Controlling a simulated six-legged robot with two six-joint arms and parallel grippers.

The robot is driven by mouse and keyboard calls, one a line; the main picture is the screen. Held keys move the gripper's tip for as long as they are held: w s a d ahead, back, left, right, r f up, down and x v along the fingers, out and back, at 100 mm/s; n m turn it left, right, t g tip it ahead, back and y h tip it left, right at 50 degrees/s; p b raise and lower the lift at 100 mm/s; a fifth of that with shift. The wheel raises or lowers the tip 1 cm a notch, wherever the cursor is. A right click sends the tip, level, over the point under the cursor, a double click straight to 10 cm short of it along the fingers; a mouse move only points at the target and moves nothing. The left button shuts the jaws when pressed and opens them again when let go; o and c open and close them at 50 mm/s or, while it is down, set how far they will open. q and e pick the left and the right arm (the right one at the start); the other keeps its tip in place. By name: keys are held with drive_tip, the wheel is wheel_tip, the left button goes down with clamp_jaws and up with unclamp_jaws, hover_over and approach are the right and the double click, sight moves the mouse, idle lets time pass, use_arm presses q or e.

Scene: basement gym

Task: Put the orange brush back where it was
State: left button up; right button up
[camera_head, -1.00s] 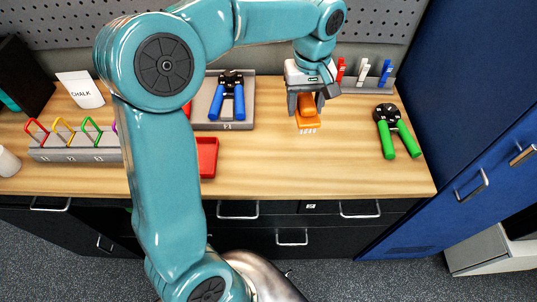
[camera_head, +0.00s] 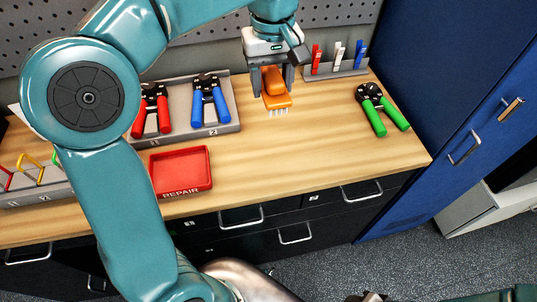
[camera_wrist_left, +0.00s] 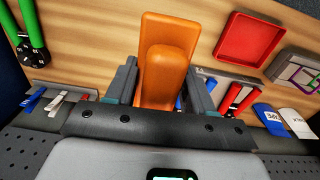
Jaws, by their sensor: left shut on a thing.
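My left gripper (camera_head: 271,82) is shut on the orange brush (camera_head: 279,102), at the back of the wooden bench. The brush's white bristles point down toward the bench top; I cannot tell whether they touch it. In the left wrist view the orange brush (camera_wrist_left: 166,62) sits between the two fingers. Part of what looks like my right gripper (camera_head: 371,297) shows at the bottom edge of the head view; its jaws are cut off.
A grey rack (camera_head: 225,128) with red and blue pliers stands left of the brush. A small rack (camera_head: 345,72) with red, white and blue items stands behind right. Green-handled pliers (camera_head: 381,108) lie at right, a red REPAIR tray (camera_head: 181,190) front left. Bare wood (camera_head: 300,150) lies in front.

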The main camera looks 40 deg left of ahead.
use_arm(q)
drive_tip(key=shift+d, duration=0.3)
drive_tip(key=shift+d+f+b, duration=0.2)
drive_tip(key=shift+f+b, duration=0.15)
wheel_tip(320, 180, down, 14)
drive_tip(key=shift+d+f+b, duration=0.1)
drive_tip(key=shift+b, duration=0.65)
wheel_tip(320, 180, down, 5)
drive_tip(key=shift+r, duration=0.1)
drive_tip(key=shift+f+b, duration=0.2)
drive_tip(key=shift+b, duration=0.1)
drive_tip(key=o, duration=0.9)
